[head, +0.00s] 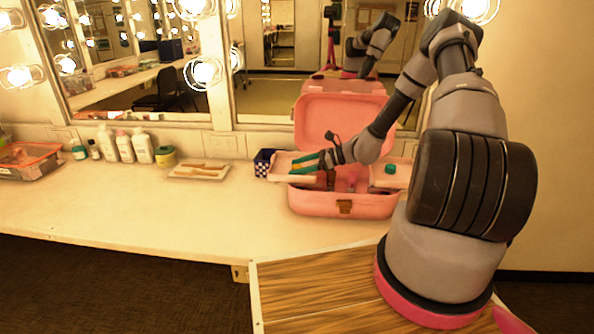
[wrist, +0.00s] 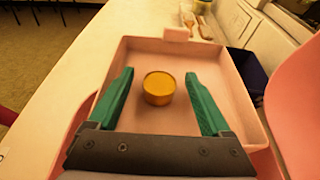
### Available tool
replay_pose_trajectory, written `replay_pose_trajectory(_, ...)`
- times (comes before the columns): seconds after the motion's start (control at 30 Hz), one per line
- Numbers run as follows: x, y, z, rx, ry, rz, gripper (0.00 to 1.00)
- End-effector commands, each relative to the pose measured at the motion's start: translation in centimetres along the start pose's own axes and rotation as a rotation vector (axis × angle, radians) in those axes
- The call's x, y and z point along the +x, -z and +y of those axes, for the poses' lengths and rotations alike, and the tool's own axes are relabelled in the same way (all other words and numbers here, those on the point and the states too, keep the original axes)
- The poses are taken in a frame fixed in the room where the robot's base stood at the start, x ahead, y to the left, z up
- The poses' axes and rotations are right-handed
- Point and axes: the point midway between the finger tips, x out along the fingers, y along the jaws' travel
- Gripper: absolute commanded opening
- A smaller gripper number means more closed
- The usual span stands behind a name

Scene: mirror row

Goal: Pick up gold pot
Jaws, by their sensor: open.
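The gold pot (wrist: 158,89) is a short round tin standing in a shallow pink tray (wrist: 222,60) in the wrist view. My gripper (wrist: 159,74) has its two green fingers spread, one to each side of the pot, with a gap on both sides. In the head view my gripper (head: 303,162) is over the left tray of the open pink case (head: 330,204). I cannot make out the gold pot in the head view.
The case's raised lid (head: 342,120) stands behind my gripper. A green-topped pot (head: 390,169) sits on the right tray. The counter's front left is clear.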

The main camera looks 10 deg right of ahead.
Motion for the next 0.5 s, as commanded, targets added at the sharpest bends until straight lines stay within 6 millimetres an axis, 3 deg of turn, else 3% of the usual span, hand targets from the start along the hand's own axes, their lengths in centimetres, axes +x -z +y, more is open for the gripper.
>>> replay_pose_trajectory(0.23, 0.56, -0.01, -0.03, 0.000, 0.001, 0.000, 0.82)
replay_pose_trajectory(0.27, 0.55, -0.01, -0.03, 0.000, 0.001, 0.000, 0.79)
replay_pose_trajectory(0.47, 0.54, -0.01, -0.02, 0.000, 0.001, 0.000, 0.02)
replay_pose_trajectory(0.5, 0.54, -0.01, -0.02, 0.000, 0.001, 0.000, 0.00)
